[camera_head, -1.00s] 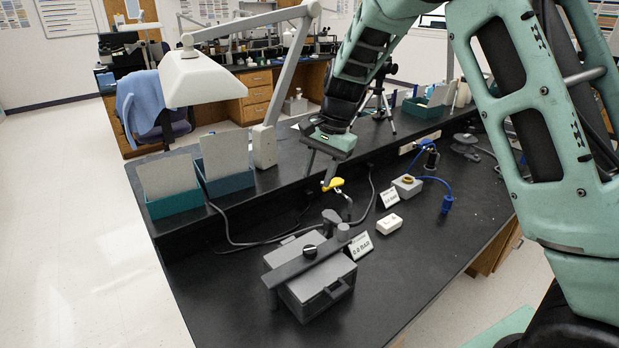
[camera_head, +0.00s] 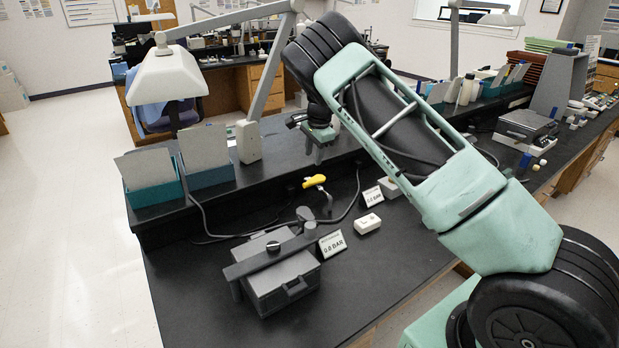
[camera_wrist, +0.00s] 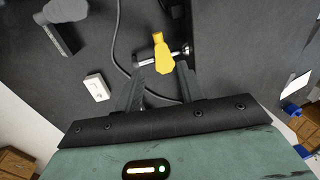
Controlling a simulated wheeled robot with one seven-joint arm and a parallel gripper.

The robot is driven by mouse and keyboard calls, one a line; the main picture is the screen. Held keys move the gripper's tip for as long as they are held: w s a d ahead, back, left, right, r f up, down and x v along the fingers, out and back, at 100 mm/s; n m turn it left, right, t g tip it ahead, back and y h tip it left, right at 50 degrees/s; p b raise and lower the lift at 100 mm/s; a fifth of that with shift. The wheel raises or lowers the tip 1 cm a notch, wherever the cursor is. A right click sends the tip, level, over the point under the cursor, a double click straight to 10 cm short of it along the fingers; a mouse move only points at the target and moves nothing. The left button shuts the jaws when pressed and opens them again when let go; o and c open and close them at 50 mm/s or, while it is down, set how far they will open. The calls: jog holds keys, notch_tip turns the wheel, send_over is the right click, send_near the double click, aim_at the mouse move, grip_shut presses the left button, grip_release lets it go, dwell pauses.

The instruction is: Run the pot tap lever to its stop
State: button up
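The yellow tap lever (camera_head: 314,181) sits on a thin metal tap behind the grey pot (camera_head: 283,284) on the black bench. In the wrist view the lever (camera_wrist: 161,55) lies ahead of my gripper (camera_wrist: 161,74), between the lines of its two fingers. The fingers are apart with nothing held. In the head view my gripper (camera_head: 318,150) is above and behind the lever, with a visible gap. The pot is a lidded box with a dark bar and knob across its top. A card reading about 0.0 BAR (camera_head: 332,243) stands beside it.
A white switch box (camera_head: 368,223) and a second card (camera_head: 373,197) stand right of the tap. A dark cable loops behind it. Teal file trays (camera_head: 212,177) and a lamp (camera_head: 170,82) stand on the raised shelf. The bench front is clear.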

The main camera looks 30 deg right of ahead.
aim_at(310, 182)
jog(key=f, duration=0.3)
jog(key=w+f+p, duration=0.1)
jog(key=f, duration=0.3)
jog(key=w+f+p, duration=0.1)
jog(key=f, duration=0.3)
jog(key=shift+w, duration=0.1)
jog(key=shift+r, duration=0.1)
jog(key=shift+c, duration=0.3)
grip_shut()
